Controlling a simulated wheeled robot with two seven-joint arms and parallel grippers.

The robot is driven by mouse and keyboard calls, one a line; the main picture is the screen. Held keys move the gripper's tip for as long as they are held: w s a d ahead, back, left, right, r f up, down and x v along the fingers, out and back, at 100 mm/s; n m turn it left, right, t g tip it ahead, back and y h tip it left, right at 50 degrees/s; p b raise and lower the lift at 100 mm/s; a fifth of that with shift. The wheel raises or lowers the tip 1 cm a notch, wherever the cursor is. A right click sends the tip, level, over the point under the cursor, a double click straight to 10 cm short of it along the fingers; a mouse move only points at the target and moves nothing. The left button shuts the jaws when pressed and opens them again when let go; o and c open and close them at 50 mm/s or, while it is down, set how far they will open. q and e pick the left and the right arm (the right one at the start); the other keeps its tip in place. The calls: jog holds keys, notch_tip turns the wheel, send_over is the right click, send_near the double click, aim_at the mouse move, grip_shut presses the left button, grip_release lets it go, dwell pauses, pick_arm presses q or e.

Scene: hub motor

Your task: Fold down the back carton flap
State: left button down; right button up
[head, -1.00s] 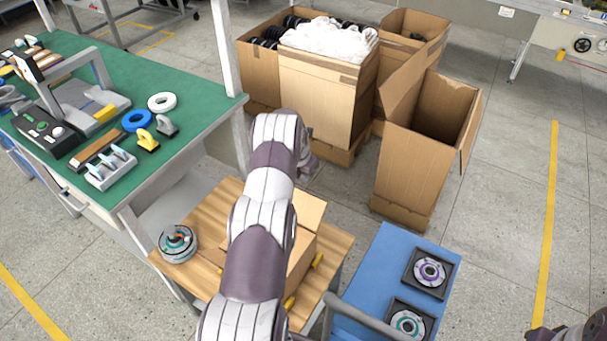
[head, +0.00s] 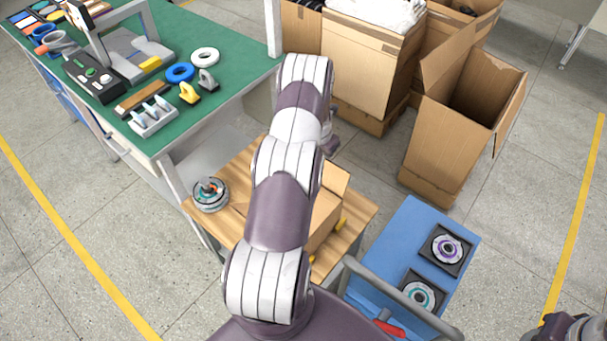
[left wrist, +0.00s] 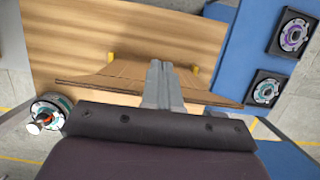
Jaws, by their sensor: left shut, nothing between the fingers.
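The brown carton (head: 325,215) stands on the small wooden table, largely hidden behind my left arm in the head view. A raised flap (head: 336,178) shows to the right of the arm. In the left wrist view, a brown carton panel (left wrist: 120,75) lies behind the fingers; I cannot tell which flap it is. My left gripper (left wrist: 161,68) is shut and empty, over this panel; touching or apart is unclear. In the head view its fingers are hidden. Of my right arm, only a piece shows at the bottom right corner.
A hub motor (head: 210,194) sits on the wooden table (head: 232,228), left of the carton. Yellow blocks (left wrist: 195,70) are beside it. A blue cart (head: 400,240) with two motors in dark trays stands right. The green workbench (head: 120,50) and large cartons (head: 440,150) lie beyond.

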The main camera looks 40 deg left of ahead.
pick_arm(q)
jog(key=s+d+f+b, duration=0.1)
jog(key=s+b, duration=0.8)
jog(key=s, duration=0.1)
jog(key=shift+s, duration=0.35)
jog(key=shift+d+f, duration=0.1)
notch_tip(320, 180, down, 5)
jog(key=b, duration=0.4)
dwell(0.8)
